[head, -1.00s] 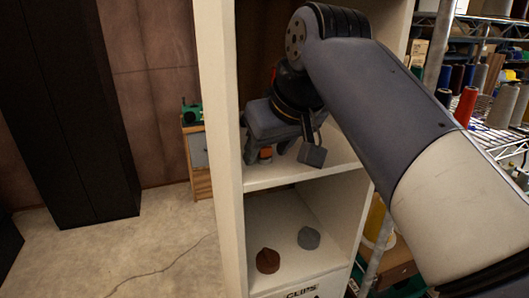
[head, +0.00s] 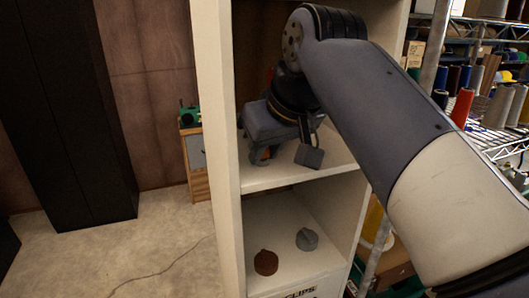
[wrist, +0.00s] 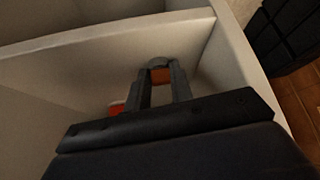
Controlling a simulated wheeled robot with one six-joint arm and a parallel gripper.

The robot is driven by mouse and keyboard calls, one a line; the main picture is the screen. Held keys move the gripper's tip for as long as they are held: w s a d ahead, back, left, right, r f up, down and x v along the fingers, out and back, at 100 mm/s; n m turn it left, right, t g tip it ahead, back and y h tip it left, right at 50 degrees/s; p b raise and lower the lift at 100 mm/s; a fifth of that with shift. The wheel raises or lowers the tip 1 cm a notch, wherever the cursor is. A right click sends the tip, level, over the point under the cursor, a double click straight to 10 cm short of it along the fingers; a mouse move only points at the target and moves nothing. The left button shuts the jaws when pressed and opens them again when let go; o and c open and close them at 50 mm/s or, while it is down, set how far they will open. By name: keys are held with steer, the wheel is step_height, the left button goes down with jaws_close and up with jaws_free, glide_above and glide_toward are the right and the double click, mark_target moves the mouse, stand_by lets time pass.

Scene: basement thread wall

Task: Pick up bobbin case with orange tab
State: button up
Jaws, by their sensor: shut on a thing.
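The fingers and wrist hide most of the case. I cannot tell whether it touches the shelf board. A red and white thing (wrist: 116,108) shows beside the fingers in the wrist view, partly hidden.
The lower compartment holds a brown piece (head: 265,262) and a grey piece (head: 307,239), above a label reading CLIPS. The cabinet's side walls stand close to my gripper. A wire rack (head: 490,150) with thread spools stands at right. Open floor (head: 150,250) lies at left.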

steer(key=shift+r, duration=0.1)
steer(key=shift+r, duration=1.7)
steer(key=s+d+b, duration=0.2)
steer(key=s+d, duration=0.2)
steer(key=s, duration=0.4)
steer(key=s+d+b, duration=0.3)
steer(key=s+d, duration=0.1)
steer(key=s, duration=0.4)
steer(key=shift+d, duration=0.15)
steer(key=shift+f, duration=0.1)
